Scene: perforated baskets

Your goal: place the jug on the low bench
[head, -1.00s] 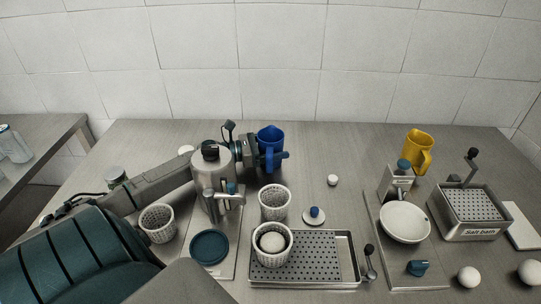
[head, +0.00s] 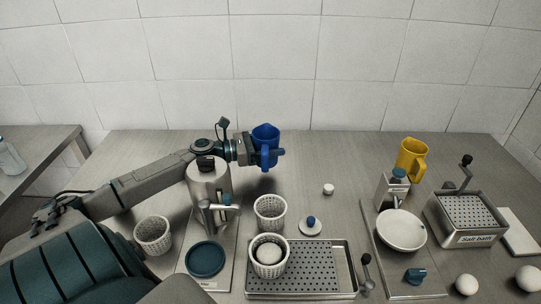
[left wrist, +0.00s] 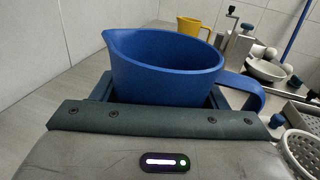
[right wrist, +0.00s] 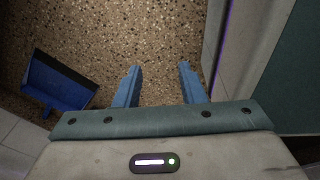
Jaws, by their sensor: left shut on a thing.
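A blue jug (head: 264,133) is upright at the back of the counter, with its handle facing the front. My left gripper (head: 268,152) is shut around its body and holds it, seemingly above the surface. In the left wrist view the jug (left wrist: 165,70) fills the jaws, spout to the left and handle to the right; its inside bottom is hidden. A separate grey bench (head: 40,150) stands at the far left, apart from the counter. My right gripper (right wrist: 158,83) is open and empty over a speckled floor, outside the head view.
A yellow jug (head: 410,158) stands at the back right. White perforated baskets (head: 153,235), a steel jug-like vessel (head: 205,185), a perforated tray (head: 310,270), a white bowl (head: 401,230) and a salt bath (head: 470,210) crowd the front. A bottle (head: 10,157) stands on the left bench.

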